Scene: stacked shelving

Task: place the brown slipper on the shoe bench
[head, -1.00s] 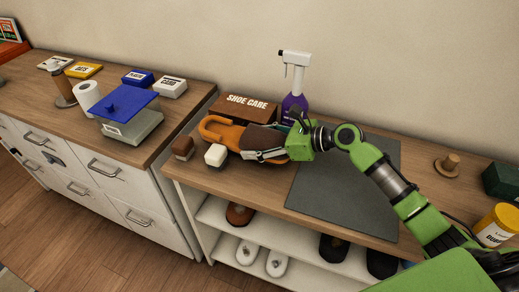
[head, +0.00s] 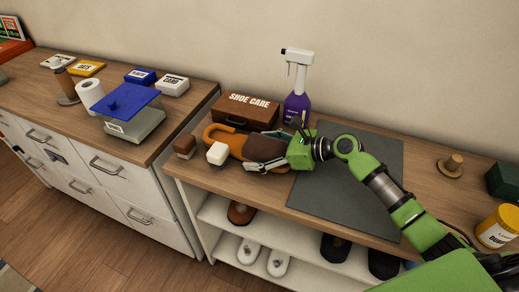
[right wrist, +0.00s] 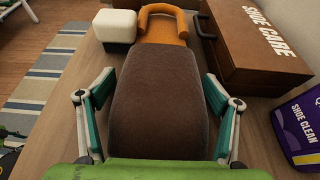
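The brown slipper (head: 266,148) has a dark brown upper and an orange sole and heel loop. It lies on the wooden top of the shoe bench (head: 190,178), with its heel loop pointing left. In the right wrist view the slipper (right wrist: 160,100) fills the middle. My right gripper (head: 272,150) is at its toe end. Its two fingers (right wrist: 158,95) stand spread along either side of the slipper, with narrow gaps visible. The slipper's underside is hidden.
A shoe care box (head: 245,112) and a purple spray bottle (head: 297,105) stand behind the slipper. A grey mat (head: 345,195) lies to the right. Shoes occupy the lower shelves.

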